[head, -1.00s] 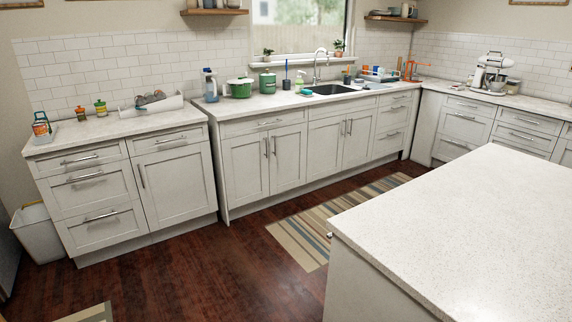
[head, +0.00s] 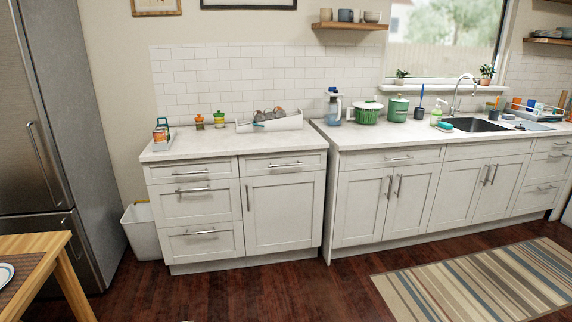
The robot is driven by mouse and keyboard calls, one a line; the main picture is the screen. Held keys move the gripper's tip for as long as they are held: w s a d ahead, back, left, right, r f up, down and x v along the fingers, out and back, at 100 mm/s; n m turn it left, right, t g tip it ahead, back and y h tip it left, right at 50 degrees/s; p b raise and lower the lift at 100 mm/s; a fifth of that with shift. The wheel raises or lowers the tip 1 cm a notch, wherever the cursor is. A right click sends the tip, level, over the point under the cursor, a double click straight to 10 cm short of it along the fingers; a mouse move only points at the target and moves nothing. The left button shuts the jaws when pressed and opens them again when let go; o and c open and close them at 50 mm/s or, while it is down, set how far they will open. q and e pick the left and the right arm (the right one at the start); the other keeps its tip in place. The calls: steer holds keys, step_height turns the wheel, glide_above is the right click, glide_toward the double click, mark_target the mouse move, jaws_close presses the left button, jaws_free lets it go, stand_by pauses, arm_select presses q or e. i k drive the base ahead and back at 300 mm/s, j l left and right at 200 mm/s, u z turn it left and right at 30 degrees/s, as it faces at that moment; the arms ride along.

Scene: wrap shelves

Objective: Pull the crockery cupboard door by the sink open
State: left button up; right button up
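White base cupboards run along the wall, and all their doors are shut. The sink (head: 478,125) is set in the right-hand counter. Below it is a pair of doors, the left one (head: 470,190) and the right one (head: 505,185), with vertical bar handles side by side. Left of these is another pair, a left door (head: 361,207) and a right door (head: 414,200), also with handles at the middle. I cannot tell which of these holds the crockery. A single door (head: 280,213) is in the separate left unit. Neither of my grippers is in view.
A striped rug (head: 480,285) lies before the sink cupboards. The dark wood floor (head: 280,292) is clear. A fridge (head: 60,140), a white bin (head: 142,232) and a wooden table (head: 35,262) stand at left. A green pot (head: 367,114) is on the counter.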

mark_target(413, 188)
steer(key=i+z, duration=0.15)
steer(key=i, duration=0.45)
steer(key=i+j+z, duration=0.1)
steer(key=i, duration=0.45)
steer(key=i+j+z, duration=0.15)
steer(key=i, duration=0.45)
steer(key=j, duration=0.1)
